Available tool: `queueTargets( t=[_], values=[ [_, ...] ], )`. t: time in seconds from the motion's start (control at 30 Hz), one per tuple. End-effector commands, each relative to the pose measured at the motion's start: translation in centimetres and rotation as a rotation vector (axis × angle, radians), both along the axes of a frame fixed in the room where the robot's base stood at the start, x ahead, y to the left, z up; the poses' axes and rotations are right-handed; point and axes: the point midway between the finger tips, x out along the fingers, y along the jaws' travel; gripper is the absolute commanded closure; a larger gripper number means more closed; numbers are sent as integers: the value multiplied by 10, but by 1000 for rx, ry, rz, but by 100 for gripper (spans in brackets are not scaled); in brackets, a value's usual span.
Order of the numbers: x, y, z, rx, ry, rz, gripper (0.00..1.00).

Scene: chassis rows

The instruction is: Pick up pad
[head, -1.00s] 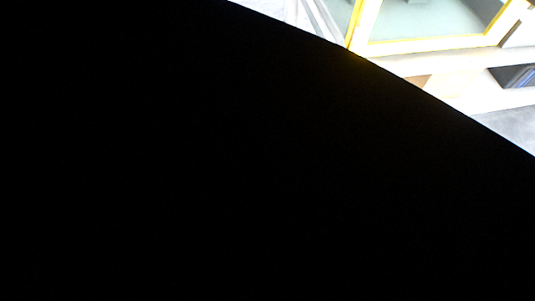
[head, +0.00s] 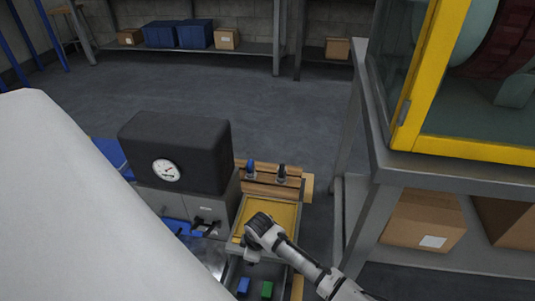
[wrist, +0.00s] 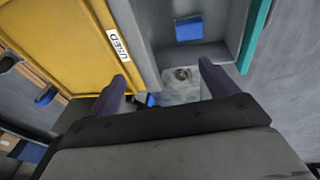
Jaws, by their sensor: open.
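My gripper (wrist: 165,82) is open, its two dark fingers spread with nothing held between them. Past the fingertips in the wrist view is a pale, mottled patch (wrist: 184,92) with a small grey round mark, inside a grey bay. I cannot tell whether this is the pad. A blue block (wrist: 188,28) sits farther up in the bay, and a smaller blue piece (wrist: 151,100) is beside the left finger. In the head view my gripper (head: 250,256) hangs over the near edge of a yellow tray (head: 285,215).
The wrist view shows the yellow tray's "USED" label (wrist: 118,45) left of the bay. A dark gauge box (head: 180,150) stands left of the tray. Blue (head: 243,287) and green (head: 266,290) blocks lie near the bottom. A yellow-framed cabinet (head: 430,90) stands at right.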

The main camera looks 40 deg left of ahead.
Motion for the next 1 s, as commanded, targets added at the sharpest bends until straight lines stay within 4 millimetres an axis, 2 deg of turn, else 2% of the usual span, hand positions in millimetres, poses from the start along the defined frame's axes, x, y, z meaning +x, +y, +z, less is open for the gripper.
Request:
queueTargets(
  t=[0.03,0.1,0.23,0.6,0.87,1.0],
  values=[
    [4,-24,-26,-78,13,-5,15],
    [5,-46,-43,-154,30,-2,15],
    [6,-67,-63,-222,46,-2,15],
    [4,-68,-130,-226,48,0,15],
    [3,-67,-146,-223,47,1,15],
    [-1,-68,-162,-224,46,1,15]
  ],
)
